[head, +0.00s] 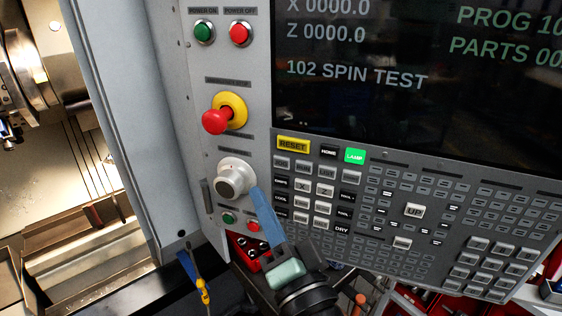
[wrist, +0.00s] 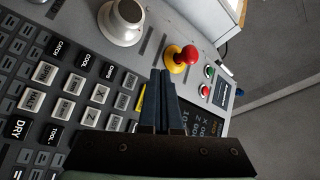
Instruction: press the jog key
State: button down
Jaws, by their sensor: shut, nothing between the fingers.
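The control panel's keypad carries rows of small grey, black and white keys, including X and Z keys (head: 302,187). My gripper (head: 258,192) is shut and empty, with blue fingers pointing up the panel beside the grey rotary knob (head: 229,183). In the wrist view its closed fingers (wrist: 162,75) stand in front of the panel, to the right of the key block (wrist: 97,92). They hide part of the panel behind them. I cannot tell whether the fingertips touch it.
A red emergency stop (head: 217,121) on a yellow base sits above the knob, with green and red power buttons (head: 240,34) higher up. A yellow RESET key (head: 293,145) and lit green LAMP key (head: 355,155) lie below the dark screen (head: 420,75). Red trays (head: 460,305) stand below.

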aim_at(271, 154)
jog(key=shift+w+d+b, duration=0.2)
jog(key=shift+w+d, duration=0.25)
jog(key=shift+w, duration=0.55)
jog(key=shift+w+d+b, duration=0.25)
jog(key=shift+w+d, duration=0.15)
jog(key=shift+w, duration=0.6)
jog(key=shift+w+d+b, duration=0.2)
jog(key=shift+w+d, duration=0.25)
jog(key=shift+w, duration=0.55)
jog(key=shift+w+d+b, duration=0.2)
jog(key=shift+w+b, duration=0.1)
jog(key=shift+w, duration=0.1)
jog(key=shift+w+d, duration=0.15)
jog(key=shift+w, duration=0.15)
jog(key=shift+s, duration=0.1)
dwell(0.4)
jog(key=shift+s+a, duration=0.35)
jog(key=shift+s, duration=0.25)
jog(key=shift+s+a, duration=0.35)
jog(key=shift+s, duration=0.4)
jog(key=shift+s+a, duration=0.3)
jog(key=shift+s, duration=0.5)
jog(key=shift+s+a, duration=0.35)
jog(key=shift+s, duration=0.4)
